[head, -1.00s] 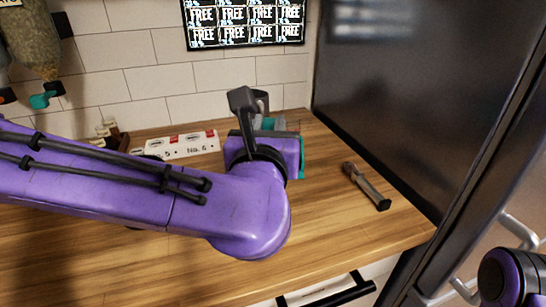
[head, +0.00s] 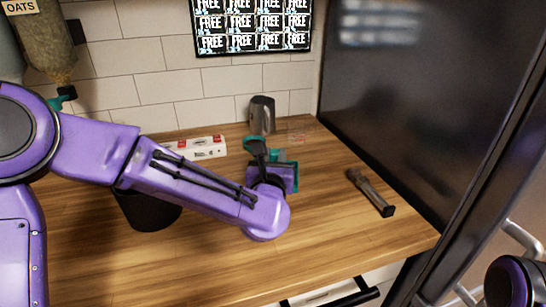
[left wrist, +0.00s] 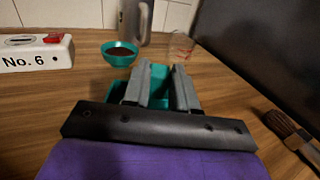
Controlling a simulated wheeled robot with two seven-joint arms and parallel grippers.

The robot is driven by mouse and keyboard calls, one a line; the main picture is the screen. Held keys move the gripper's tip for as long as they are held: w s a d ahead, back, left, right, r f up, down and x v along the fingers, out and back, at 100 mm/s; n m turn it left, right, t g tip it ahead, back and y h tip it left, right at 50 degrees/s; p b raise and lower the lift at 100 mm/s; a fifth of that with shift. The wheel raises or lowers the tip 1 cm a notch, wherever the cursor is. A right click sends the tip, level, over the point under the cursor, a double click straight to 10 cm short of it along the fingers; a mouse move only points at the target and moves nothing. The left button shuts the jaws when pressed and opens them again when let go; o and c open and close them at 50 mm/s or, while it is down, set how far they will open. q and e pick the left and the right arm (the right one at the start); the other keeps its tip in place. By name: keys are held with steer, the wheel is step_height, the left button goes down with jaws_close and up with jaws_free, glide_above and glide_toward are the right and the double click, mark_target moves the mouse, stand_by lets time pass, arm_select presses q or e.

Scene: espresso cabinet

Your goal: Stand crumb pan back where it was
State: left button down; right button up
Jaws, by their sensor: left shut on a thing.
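My left gripper (head: 277,162) is shut on the teal crumb pan (head: 294,176), low over the wooden counter near its back right. In the left wrist view the fingers (left wrist: 162,76) reach onto the teal pan (left wrist: 120,87), which shows between and beside them. Much of the pan is hidden by the fingers and the gripper body. I cannot tell whether it touches the counter. My right gripper is not in view; only part of my right arm shows at the lower right.
A teal bowl (left wrist: 120,54) with dark contents, a metal pitcher (head: 262,114) and a clear measuring glass (left wrist: 180,47) stand just beyond. A white power strip (head: 202,147) is at left. A brush (head: 371,192) lies right, by the dark fridge side (head: 410,110). A black bin (head: 147,210) stands left.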

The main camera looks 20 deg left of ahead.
arm_select(q)
steer(key=shift+f, duration=0.15)
steer(key=c, duration=0.9)
jaws_free()
steer(key=shift+s+r, duration=0.15)
steer(key=shift+r, duration=0.15)
steer(key=b+v, duration=0.1)
steer(key=v, duration=1)
steer(key=shift+f+b, duration=0.15)
steer(key=shift+b, duration=0.15)
steer(key=shift+s, duration=0.5)
